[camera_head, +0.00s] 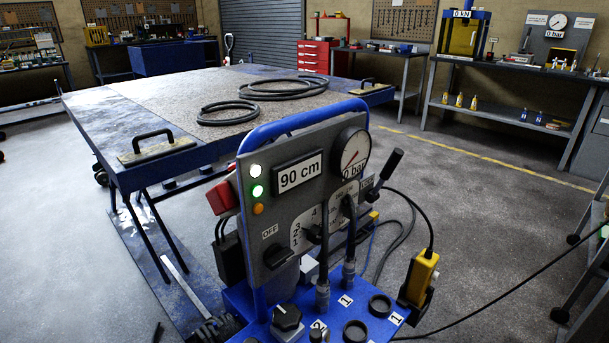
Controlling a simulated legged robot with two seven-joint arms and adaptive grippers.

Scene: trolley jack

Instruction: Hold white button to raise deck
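The deck (225,88) is a wide blue lift table with a worn, speckled top, raised on dark legs at the left. The control stand (283,225) is in front of it, with a grey panel in a blue tube frame. The panel's display (299,174) reads 90 cm, and its gauge (350,153) reads 0 bar. A yellow hand pendant (420,277) hangs at the stand's right side on a black cable. A small pale spot shows near its top, but I cannot tell whether it is the white button. Neither of my grippers shows.
Coiled hoses (283,89) lie on the deck. Black cables run across the floor right of the stand. A workbench (510,88) stands at the back right. The grey floor (500,220) between is mostly clear.

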